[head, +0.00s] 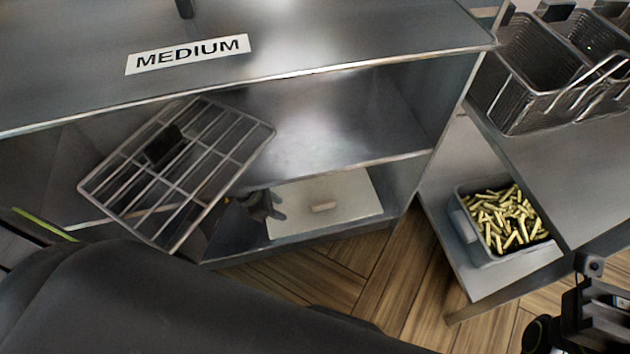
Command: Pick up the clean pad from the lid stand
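A flat cream pad or lid-like sheet (345,192) with a small raised tab lies on the lower shelf, below the MEDIUM sign. I cannot tell for sure that it is the clean pad. My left gripper (278,206) is at the sheet's left edge, with its small dark fingertips seemingly apart and nothing visible between them. A tilted wire rack (196,178) with a black block on it stands to the left; whether it is the lid stand is unclear. My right arm shows at the lower right corner, but its fingertips are outside the picture.
A steel counter (300,40) with a MEDIUM sign (188,54) overhangs the shelves. Wire fry baskets (525,75) stand at the upper right. A grey bin (468,222) of cut fries sits on a low shelf at right. Wooden floor (350,270) is clear between them.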

